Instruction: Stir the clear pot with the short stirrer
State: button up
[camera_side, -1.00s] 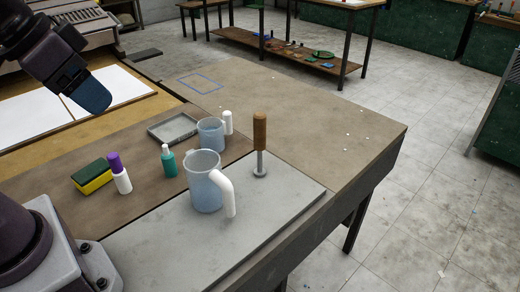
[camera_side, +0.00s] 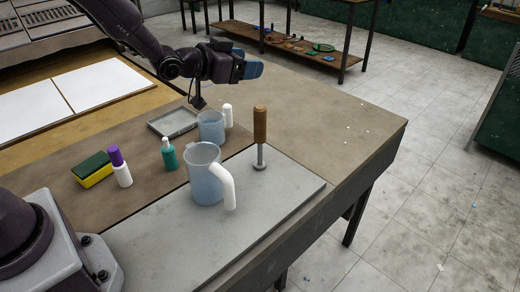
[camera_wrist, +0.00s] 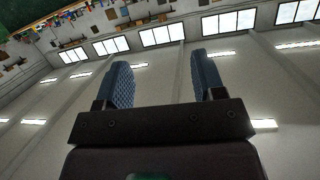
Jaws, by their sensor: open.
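The clear pot (camera_side: 204,178) is a bluish see-through jug with a white handle, standing upright on a grey board in the side view. A stirrer (camera_side: 260,139) with a brown wooden handle and a metal shaft stands upright on a round foot, right of the pot and apart from it. A smaller clear jug (camera_side: 211,127) with a white handle stands behind the pot. My gripper (camera_side: 258,70) is above and behind both jugs, pointing right. In the wrist view my gripper (camera_wrist: 160,82) has its two blue fingers wide apart with nothing between them.
The grey board (camera_side: 155,242) is clear in front. The brown tabletop (camera_side: 340,115) is mostly free at the right.

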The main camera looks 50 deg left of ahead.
aim_at(264, 116)
jog(key=f+h, duration=0.1)
jog(key=f, duration=0.1)
jog(key=w+f+t+h, duration=0.1)
jog(key=f, duration=0.1)
jog(key=w+d+f+m, duration=0.1)
jog(key=f, duration=0.1)
jog(key=shift+f+t+h, duration=0.1)
jog(key=shift+t+h, duration=0.3)
jog(key=shift+d+f+h, duration=0.2)
jog(key=shift+f+h, duration=0.1)
jog(key=shift+f, duration=0.3)
notch_tip(264, 116, down, 2)
jog(key=shift+f, duration=0.25)
notch_tip(264, 116, down, 4)
jog(key=shift+f, duration=0.15)
jog(key=shift+x, duration=1.1)
jog(key=shift+w+d, duration=0.1)
jog(key=shift+w, duration=0.25)
